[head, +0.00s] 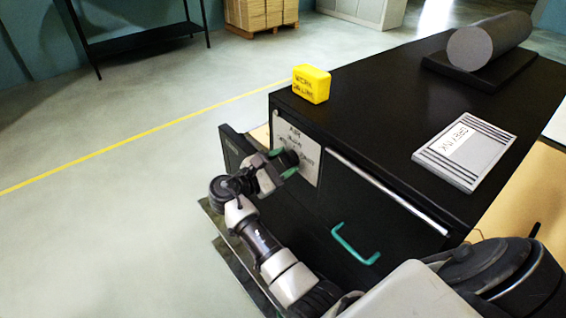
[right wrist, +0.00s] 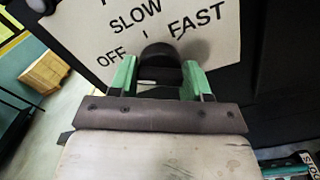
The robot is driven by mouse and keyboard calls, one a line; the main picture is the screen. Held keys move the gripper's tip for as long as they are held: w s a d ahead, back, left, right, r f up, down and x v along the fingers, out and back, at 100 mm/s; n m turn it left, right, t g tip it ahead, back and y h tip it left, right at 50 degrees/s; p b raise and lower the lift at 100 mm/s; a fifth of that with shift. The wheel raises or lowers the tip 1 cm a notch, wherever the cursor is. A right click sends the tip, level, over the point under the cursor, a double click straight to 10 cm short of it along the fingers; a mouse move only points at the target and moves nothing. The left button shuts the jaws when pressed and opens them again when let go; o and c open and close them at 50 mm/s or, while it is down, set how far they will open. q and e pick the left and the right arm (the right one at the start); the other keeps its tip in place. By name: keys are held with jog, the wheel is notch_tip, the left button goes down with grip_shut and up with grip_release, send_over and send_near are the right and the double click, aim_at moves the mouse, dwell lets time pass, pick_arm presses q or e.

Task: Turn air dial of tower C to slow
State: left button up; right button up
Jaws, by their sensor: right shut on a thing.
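The air dial (head: 292,157) is a dark round knob on a white label plate (head: 310,162) on the front of a black cabinet. In the right wrist view, the dial (right wrist: 159,54) sits below the words SLOW, OFF and FAST on the plate (right wrist: 218,42). My right gripper (head: 283,164) has its green fingers on either side of the dial and is shut on it; the fingers also show in the right wrist view (right wrist: 160,76). The dial's pointer direction is hard to make out. My left gripper is not in view.
A yellow block (head: 311,84) with black lettering, a grey striped booklet (head: 466,150) and a grey roll (head: 490,42) on a black base lie on the cabinet top (head: 385,110). A teal handle (head: 357,246) juts from the front. Open floor lies left.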

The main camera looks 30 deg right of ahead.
jog(key=shift+d+f+m+b, duration=0.1)
jog(key=shift+m+b, duration=0.2)
jog(key=shift+f+m+b, duration=0.1)
jog(key=shift+m+b, duration=0.85)
jog(key=shift+m, duration=0.05)
jog(key=m+b, duration=0.6)
jog(key=shift+b, duration=0.35)
jog(key=m+b, duration=0.2)
jog(key=shift+b, duration=0.3)
jog(key=shift+r+m+b, duration=0.35)
jog(key=shift+m+b, duration=0.05)
jog(key=shift+m, duration=0.3)
jog(key=o, duration=0.7)
jog(key=shift+d, duration=0.1)
jog(key=shift+o, duration=1.1)
jog(key=shift+d+f, duration=0.15)
jog(key=shift+d, duration=0.05)
